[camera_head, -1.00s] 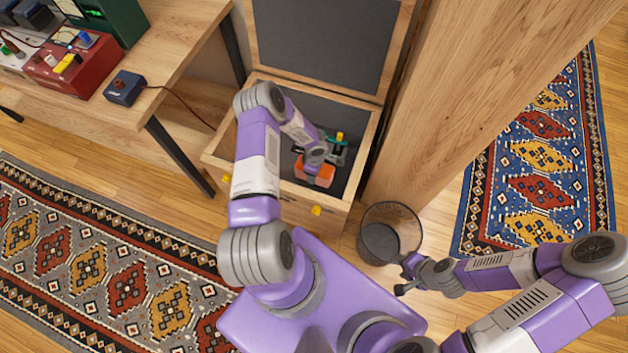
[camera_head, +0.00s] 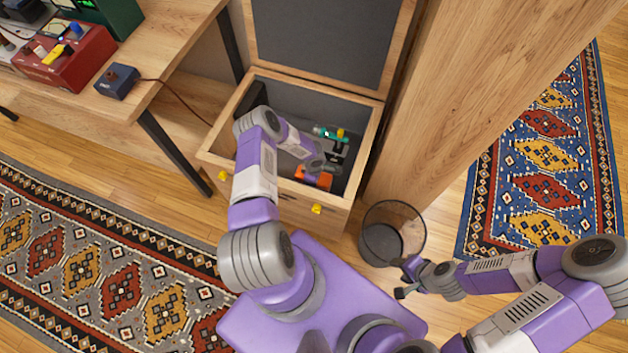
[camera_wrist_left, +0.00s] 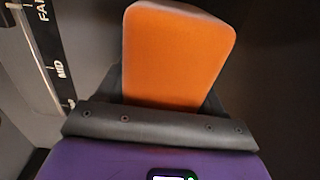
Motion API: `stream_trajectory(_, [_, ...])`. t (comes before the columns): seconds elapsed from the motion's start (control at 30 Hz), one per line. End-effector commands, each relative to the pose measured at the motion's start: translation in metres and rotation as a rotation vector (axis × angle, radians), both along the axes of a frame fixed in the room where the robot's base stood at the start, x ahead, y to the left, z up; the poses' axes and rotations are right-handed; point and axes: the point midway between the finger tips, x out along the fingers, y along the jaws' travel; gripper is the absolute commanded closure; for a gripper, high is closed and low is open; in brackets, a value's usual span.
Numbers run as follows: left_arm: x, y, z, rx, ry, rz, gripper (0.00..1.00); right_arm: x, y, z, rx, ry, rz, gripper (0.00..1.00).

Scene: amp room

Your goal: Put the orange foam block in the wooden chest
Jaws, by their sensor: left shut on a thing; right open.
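The orange foam block (camera_head: 321,179) is inside the open wooden chest (camera_head: 370,142), near its front wall. It also fills the middle of the left wrist view (camera_wrist_left: 178,58). My left gripper (camera_head: 313,176) reaches down into the chest and is shut on the block. The gripper's fingers are mostly hidden in the head view by my arm and the block. Whether the block touches the chest floor cannot be told. My right gripper (camera_head: 403,280) is open and empty, outside the chest near the wire bin.
The chest's lid (camera_head: 325,45) stands open at the back. Small items (camera_head: 333,140), one teal and yellow, lie in the chest. A wire bin (camera_head: 391,234) stands at front right, beside a wooden panel (camera_head: 470,90). A desk (camera_head: 175,55) is on the left.

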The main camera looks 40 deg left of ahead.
Motion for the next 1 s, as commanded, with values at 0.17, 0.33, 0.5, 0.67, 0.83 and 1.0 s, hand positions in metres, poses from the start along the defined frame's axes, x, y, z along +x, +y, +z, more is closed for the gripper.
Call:
stream_trajectory(0.17, [0.000, -0.001, -0.003, -0.001, 0.001, -0.002, 0.28, 0.000, 0.000, 0.001, 0.000, 0.000, 0.000, 0.51])
stream_trajectory(0.33, [0.000, -0.001, -0.003, -0.001, 0.001, -0.001, 0.07, 0.000, 0.000, 0.001, 0.000, 0.000, 0.000, 0.51])
stream_trajectory(0.5, [0.000, 0.000, -0.003, -0.001, 0.001, -0.001, 0.07, 0.000, 0.000, 0.001, 0.000, 0.000, 0.000, 0.51])
stream_trajectory(0.67, [0.000, 0.000, 0.002, 0.000, 0.000, 0.000, 0.07, 0.000, 0.000, 0.000, 0.000, 0.000, 0.000, 0.51])
stream_trajectory(0.83, [0.001, 0.000, 0.032, 0.002, -0.002, -0.004, 0.07, 0.000, 0.000, 0.017, 0.000, 0.000, 0.000, 0.51])
stream_trajectory(1.0, [0.000, 0.000, 0.071, 0.001, -0.001, -0.003, 0.07, 0.000, 0.000, 0.034, 0.000, 0.000, 0.000, 0.51])
